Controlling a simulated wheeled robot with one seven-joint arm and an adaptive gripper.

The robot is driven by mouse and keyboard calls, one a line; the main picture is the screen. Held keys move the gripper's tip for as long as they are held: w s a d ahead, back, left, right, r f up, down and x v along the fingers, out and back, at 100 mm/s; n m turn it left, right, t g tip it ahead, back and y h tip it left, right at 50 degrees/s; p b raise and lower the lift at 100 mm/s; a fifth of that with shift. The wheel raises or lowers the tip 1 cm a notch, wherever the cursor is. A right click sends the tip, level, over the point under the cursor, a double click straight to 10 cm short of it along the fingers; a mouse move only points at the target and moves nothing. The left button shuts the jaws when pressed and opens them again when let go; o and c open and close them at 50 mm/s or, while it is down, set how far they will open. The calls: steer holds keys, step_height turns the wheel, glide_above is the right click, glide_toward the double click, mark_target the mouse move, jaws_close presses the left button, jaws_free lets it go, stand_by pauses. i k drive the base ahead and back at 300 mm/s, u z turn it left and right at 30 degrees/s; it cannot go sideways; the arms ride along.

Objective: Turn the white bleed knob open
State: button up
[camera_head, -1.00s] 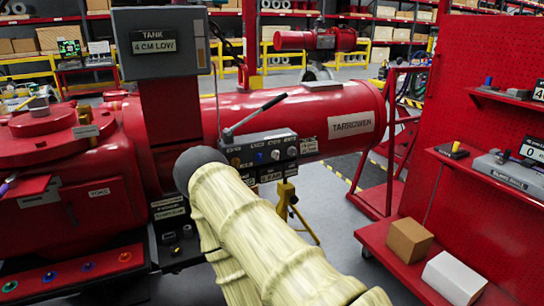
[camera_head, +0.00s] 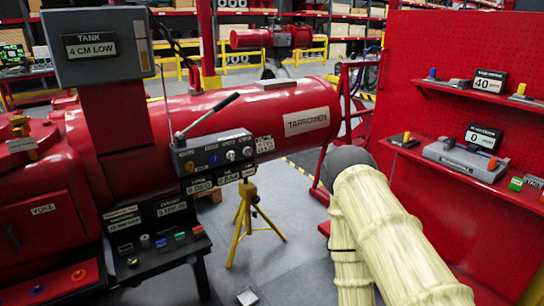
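A dark control block (camera_head: 215,158) is mounted on the front of the big red cylinder (camera_head: 255,115), with a lever (camera_head: 212,113) slanting up from its top. Its face has a row of small knobs: a brass one (camera_head: 190,166), a blue one (camera_head: 213,159), a white knob (camera_head: 230,155) and a paler grey-white one (camera_head: 246,151). The labels above them are too small to read. Nothing touches the white knob. My cream-sleeved arm with its dark round joint is right of the block, apart from it. My gripper is not in view.
A yellow tripod stand (camera_head: 250,220) is under the cylinder. A black shelf with small coloured parts (camera_head: 160,240) is at lower left. A red pegboard rack (camera_head: 470,110) with tools and displays stands at right. Grey floor (camera_head: 285,270) is open between.

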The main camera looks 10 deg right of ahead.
mark_target(230, 155)
steer(key=k, duration=0.6)
steer(key=u, duration=0.9)
steer(key=i, duration=1.1)
